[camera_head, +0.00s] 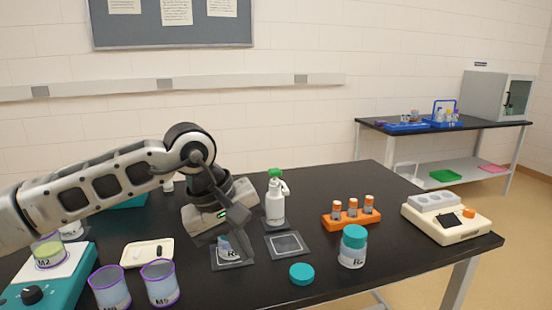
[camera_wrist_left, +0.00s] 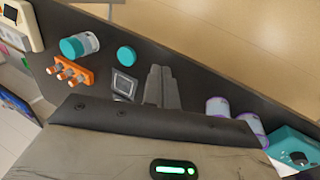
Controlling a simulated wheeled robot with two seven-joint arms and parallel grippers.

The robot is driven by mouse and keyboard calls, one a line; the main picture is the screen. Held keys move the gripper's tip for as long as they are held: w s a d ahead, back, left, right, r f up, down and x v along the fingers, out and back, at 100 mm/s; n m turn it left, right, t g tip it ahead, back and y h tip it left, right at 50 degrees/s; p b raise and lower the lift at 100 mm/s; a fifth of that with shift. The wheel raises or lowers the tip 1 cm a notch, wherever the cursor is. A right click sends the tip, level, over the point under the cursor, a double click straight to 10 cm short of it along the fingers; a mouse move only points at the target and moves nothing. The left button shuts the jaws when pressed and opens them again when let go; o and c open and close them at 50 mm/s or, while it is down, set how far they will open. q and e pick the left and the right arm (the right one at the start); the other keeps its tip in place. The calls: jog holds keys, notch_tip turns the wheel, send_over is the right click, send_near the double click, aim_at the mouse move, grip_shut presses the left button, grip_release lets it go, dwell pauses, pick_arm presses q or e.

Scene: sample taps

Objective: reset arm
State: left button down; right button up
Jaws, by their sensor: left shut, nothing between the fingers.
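My left arm comes in from the left in the head view. Its left gripper (camera_head: 226,240) hangs over the middle of the black table, pointing down. In the left wrist view its two fingers (camera_wrist_left: 161,72) lie side by side, shut with nothing between them. Below the gripper is a small dark mat (camera_head: 245,263) with a labelled item on it, partly hidden by the gripper. To its right is a second dark mat (camera_head: 287,246) with a pale square outline, bare; it also shows in the left wrist view (camera_wrist_left: 124,84). My right gripper is not in view.
A white bottle with a green top (camera_head: 275,205) stands close right of the gripper. A teal-lidded jar (camera_head: 352,247), a teal lid (camera_head: 302,273), an orange vial rack (camera_head: 350,220) and a cream device (camera_head: 445,218) stand further right. Purple-rimmed cups (camera_head: 160,285) and a teal scale (camera_head: 70,282) are front left.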

pick_arm(q)
jog(key=s+d+n+g+h, duration=0.3)
jog(key=s+d+n+h, duration=0.8)
jog(key=d+n+h, duration=0.45)
jog(key=w+a+f+m+t+y, duration=0.2)
jog(key=a+f+m+t+y, duration=0.45)
jog(key=m, duration=1.15)
jog(key=w+a+f+m+t+y, duration=0.3)
jog(key=a+f+m+t, duration=0.7)
jog(key=m, duration=0.8)
jog(key=s+a+f+n+g+y, duration=0.2)
jog(key=s+a+f+n+y, duration=0.1)
jog(key=s+f+n, duration=0.4)
jog(key=s+a+f+n+g+y, duration=0.3)
jog(key=s+a+f+n, duration=0.2)
jog(key=s+f+n, duration=0.1)
notch_tip(320, 180, down, 3)
jog(key=shift+s+a+r+n+y, duration=0.1)
jog(key=shift+s+a+n+y, duration=0.15)
jog(key=shift+s+n+y, duration=0.25)
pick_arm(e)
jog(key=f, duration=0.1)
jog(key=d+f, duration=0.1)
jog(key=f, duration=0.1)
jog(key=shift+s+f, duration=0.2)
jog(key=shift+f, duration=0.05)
